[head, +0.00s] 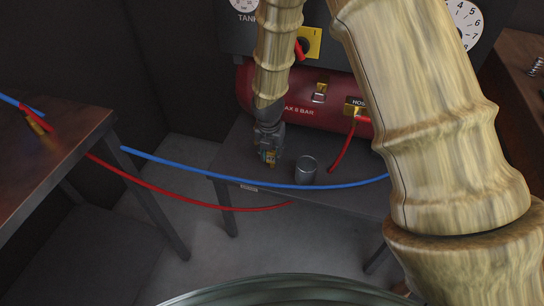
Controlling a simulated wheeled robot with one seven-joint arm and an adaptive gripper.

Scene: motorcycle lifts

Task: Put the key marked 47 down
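My gripper (268,156) points down over the left part of a dark grey bench (243,170), in front of the red tank. A small brass-coloured piece shows between its fingertips, and I take it to be the key (270,158). It is too small to read any number on it. The fingers look closed on it. I cannot tell whether it touches the bench top.
A grey metal cup (306,170) stands on the bench just right of my gripper. A blue hose (255,182) and a red hose (200,202) hang across the bench's front. The red tank (325,100) is behind. A brown table (50,150) stands left.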

